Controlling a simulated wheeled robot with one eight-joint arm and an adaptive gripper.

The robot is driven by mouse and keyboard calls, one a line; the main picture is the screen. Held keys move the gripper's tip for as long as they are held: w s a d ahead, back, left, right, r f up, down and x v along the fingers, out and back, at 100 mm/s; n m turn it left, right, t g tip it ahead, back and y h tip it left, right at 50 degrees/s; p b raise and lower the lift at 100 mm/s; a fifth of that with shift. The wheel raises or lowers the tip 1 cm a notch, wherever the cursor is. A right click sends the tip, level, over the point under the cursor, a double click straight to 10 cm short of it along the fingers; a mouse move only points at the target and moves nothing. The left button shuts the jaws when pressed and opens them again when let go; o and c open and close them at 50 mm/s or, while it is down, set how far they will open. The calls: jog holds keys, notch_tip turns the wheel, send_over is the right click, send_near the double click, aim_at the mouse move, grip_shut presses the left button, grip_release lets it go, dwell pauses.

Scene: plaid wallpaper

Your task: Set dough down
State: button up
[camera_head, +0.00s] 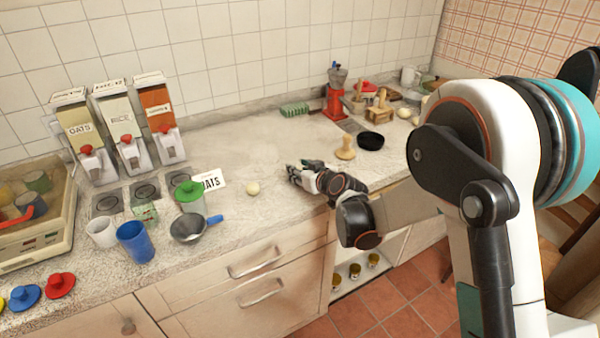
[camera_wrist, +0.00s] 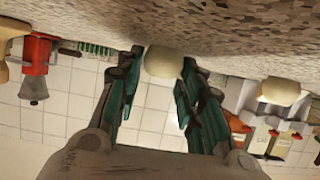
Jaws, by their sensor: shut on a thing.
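My gripper (camera_head: 296,173) is low over the front part of the worktop, reaching in from the right. In the wrist view, which is upside down, its green-padded fingers (camera_wrist: 158,84) are shut on a pale round dough ball (camera_wrist: 164,62) at the fingertips. The ball is close to the worktop surface; I cannot tell whether it touches. The held ball is not clearly visible in the head view. A second pale dough ball (camera_head: 252,188) rests on the worktop to the left of my gripper, and also shows in the wrist view (camera_wrist: 279,91).
Dispensers (camera_head: 125,130) line the back left. A wooden stamp (camera_head: 346,148) and a black bowl (camera_head: 370,140) stand to the right.

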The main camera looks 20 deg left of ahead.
jog(key=shift+r, duration=0.1)
jog(key=o, duration=1)
jog(key=shift+r, duration=0.1)
jog(key=p+v, duration=0.3)
jog(key=v, duration=0.9)
jog(key=shift+s, duration=0.1)
